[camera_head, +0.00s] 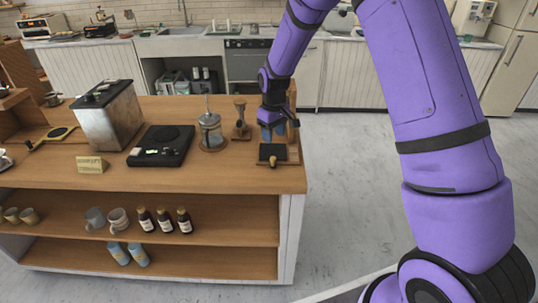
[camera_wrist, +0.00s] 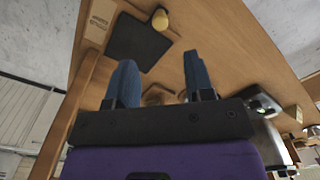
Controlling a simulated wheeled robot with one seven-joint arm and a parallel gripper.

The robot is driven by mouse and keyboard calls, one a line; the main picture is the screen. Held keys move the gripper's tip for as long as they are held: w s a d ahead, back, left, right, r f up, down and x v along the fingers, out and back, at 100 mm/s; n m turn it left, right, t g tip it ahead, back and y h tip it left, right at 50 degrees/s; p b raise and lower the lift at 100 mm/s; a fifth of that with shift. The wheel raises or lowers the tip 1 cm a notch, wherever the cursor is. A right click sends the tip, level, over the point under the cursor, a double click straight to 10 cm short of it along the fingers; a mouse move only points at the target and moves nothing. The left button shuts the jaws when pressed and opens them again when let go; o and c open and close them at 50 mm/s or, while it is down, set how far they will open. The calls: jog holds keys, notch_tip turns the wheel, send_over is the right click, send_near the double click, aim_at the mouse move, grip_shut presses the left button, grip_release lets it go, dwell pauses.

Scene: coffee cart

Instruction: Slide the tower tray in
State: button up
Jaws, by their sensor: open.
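The tower tray is a dark square slab (camera_head: 272,152) with a small brass knob (camera_head: 272,161) on its front side. It sits at the right end of the wooden cart top, at the foot of a wooden upright (camera_head: 293,96). The wrist view shows the dark tray (camera_wrist: 138,42) and its knob (camera_wrist: 160,20) beyond the fingertips. My gripper (camera_head: 273,133) is just above and behind the tray in the head view. Its two blue fingers are apart with nothing between them, also in the wrist view (camera_wrist: 160,75). I cannot tell how far out the tray stands.
A glass press (camera_head: 211,130) and a wooden-based stand (camera_head: 241,122) are left of my gripper. A black scale (camera_head: 162,146), a metal box (camera_head: 110,115) and a small sign (camera_head: 91,164) stand farther left. The cart top in front of the tray is clear.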

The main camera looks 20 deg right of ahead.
aim_at(273, 157)
notch_tip(273, 157, down, 11)
jog(key=shift+r, duration=0.1)
dwell(0.4)
